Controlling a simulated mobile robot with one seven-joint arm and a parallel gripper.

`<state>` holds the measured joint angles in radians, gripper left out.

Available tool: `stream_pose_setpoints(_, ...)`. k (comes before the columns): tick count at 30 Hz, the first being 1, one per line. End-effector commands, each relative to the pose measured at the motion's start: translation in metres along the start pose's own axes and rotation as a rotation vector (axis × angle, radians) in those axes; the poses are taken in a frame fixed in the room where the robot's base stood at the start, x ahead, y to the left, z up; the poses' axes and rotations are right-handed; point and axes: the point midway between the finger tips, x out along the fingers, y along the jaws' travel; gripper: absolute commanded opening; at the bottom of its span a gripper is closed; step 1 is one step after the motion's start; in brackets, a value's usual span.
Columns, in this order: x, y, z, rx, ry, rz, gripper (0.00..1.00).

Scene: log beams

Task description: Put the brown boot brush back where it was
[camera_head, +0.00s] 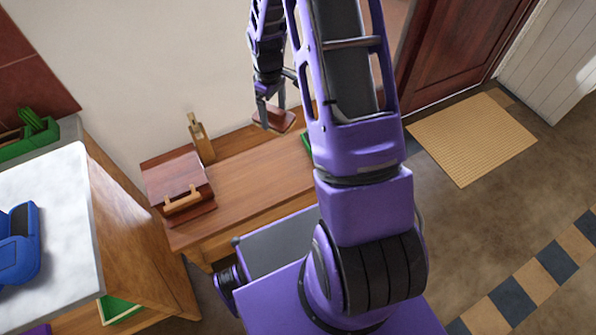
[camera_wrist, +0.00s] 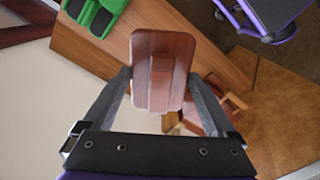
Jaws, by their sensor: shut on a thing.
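The brown boot brush (camera_head: 275,118) is a reddish-brown wooden block, seen near the back edge of the wooden bench (camera_head: 255,177). My gripper (camera_head: 268,100) is shut on it. In the wrist view the brush (camera_wrist: 147,44) lies between the two fingers of my gripper (camera_wrist: 160,80), its flat plate and raised middle block facing the camera. The bench top also shows behind it in the wrist view (camera_wrist: 185,45). I cannot tell for sure whether the brush touches the bench.
A brown box with a light handle (camera_head: 172,178) and an upright wooden item (camera_head: 200,140) stand on the bench's left part. A green item (camera_wrist: 97,14) is on the bench near the brush. A white-topped counter (camera_head: 65,185) is at left. The bench's middle is clear.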

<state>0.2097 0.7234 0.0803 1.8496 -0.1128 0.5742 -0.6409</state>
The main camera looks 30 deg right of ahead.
Motion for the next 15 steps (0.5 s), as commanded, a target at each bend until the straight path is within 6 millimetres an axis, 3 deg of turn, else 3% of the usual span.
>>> stream_pose_setpoints(1,0.04,0.012,0.005,-0.08,-0.005,-0.006,0.39)
stream_pose_setpoints(6,0.125,0.042,0.02,-0.368,0.0,-0.007,0.39)
stream_pose_setpoints(9,0.16,0.052,0.029,-0.49,0.004,-0.006,0.39)
stream_pose_setpoints(15,0.196,0.06,0.037,-0.615,0.007,-0.005,0.39)
